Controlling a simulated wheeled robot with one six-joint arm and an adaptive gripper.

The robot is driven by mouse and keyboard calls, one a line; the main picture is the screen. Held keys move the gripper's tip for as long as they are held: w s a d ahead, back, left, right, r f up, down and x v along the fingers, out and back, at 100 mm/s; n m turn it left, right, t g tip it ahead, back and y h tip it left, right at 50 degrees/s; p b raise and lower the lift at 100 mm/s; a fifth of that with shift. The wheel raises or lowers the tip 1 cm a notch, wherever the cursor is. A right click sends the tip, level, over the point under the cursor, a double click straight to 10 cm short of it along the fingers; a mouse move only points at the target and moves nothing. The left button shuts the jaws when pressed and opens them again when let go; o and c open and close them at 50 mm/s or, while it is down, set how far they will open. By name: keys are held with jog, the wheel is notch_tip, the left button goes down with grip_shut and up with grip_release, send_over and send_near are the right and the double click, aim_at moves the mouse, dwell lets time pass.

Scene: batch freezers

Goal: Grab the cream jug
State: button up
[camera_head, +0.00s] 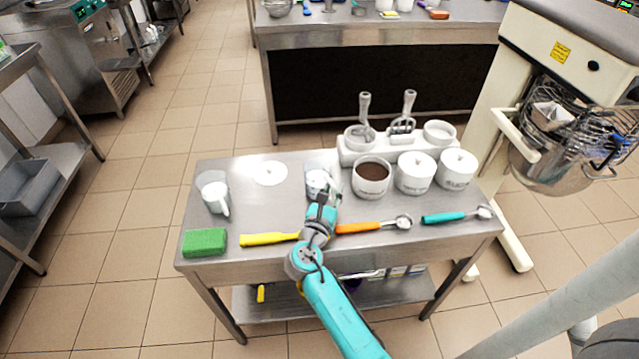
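A clear jug with white contents (316,177) stands near the middle of the steel table (262,211). My gripper (325,188) is at its near side, with the fingers overlapping its lower right part. I cannot tell whether the fingers touch it or how far they are open. A second, similar clear jug with white contents and a handle (213,192) stands upright at the left of the table. No readable label shows which jug holds cream.
White canisters (415,173) and a brown-filled pot (371,178) stand to the right. A yellow-handled tool (268,239), an orange-handled scoop (360,228), a teal scoop (445,217) and a green sponge (204,242) lie along the front. A white disc (270,173) lies behind.

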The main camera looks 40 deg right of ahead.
grip_shut()
jog(key=shift+r, duration=0.2)
dwell(0.3)
